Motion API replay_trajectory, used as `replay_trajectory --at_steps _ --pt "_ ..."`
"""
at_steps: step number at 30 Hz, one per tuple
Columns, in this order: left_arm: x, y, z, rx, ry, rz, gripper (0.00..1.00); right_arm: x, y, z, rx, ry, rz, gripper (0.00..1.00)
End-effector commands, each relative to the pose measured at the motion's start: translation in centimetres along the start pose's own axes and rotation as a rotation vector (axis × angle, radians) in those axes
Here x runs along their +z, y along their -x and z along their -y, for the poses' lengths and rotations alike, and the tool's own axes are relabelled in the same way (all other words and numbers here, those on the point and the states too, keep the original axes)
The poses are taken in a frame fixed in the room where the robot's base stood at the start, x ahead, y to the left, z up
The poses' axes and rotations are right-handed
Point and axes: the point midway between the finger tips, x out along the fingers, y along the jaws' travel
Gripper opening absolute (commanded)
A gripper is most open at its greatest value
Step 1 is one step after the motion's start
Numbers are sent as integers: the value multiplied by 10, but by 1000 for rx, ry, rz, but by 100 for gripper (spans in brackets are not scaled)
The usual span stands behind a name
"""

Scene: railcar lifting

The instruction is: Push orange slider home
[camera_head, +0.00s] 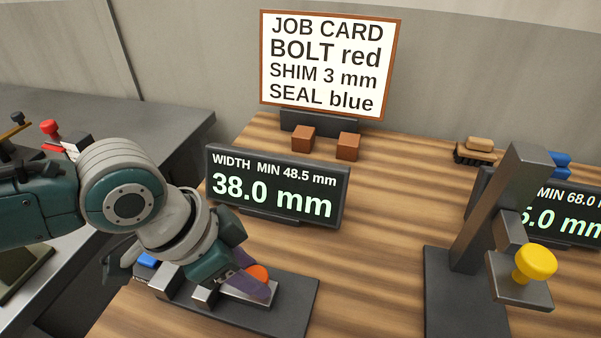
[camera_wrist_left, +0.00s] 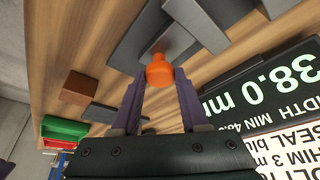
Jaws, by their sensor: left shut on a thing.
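The orange slider knob (camera_head: 257,271) sits on a grey metal slide block of the width gauge, over a dark base plate (camera_head: 296,310). My left gripper (camera_head: 250,275) is shut on the orange knob, with its purple fingers on either side of it. The left wrist view shows the orange knob (camera_wrist_left: 160,72) between the fingertips (camera_wrist_left: 160,88). The width display (camera_head: 276,188) behind the gauge reads 38.0 mm, with MIN 48.5 mm above. My left wrist hides part of the gauge. My right gripper is not in view.
A second gauge with a yellow knob (camera_head: 535,261) and a tall post (camera_head: 500,208) stands at the right. A job card (camera_head: 328,62) and two brown blocks (camera_head: 303,138) are at the back. A brush (camera_head: 475,154) lies behind. The wooden table between the gauges is clear.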

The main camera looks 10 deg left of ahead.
Motion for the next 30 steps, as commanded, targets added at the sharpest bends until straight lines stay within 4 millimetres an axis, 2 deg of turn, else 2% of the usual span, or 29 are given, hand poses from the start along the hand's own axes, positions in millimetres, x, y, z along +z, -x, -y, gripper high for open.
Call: replay_trajectory --at_steps 4,5,12,22,26,30 --pt "2 0 3 -7 1 7 0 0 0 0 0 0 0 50" --pt "2 0 3 -7 1 7 47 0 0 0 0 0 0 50" --pt "2 0 2 -5 1 5 74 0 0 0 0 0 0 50" --pt "1 5 2 -4 0 3 74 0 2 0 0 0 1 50" --pt "0 22 2 -5 -1 3 74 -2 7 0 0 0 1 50" --pt "1 50 2 -6 -2 4 74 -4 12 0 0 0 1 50"
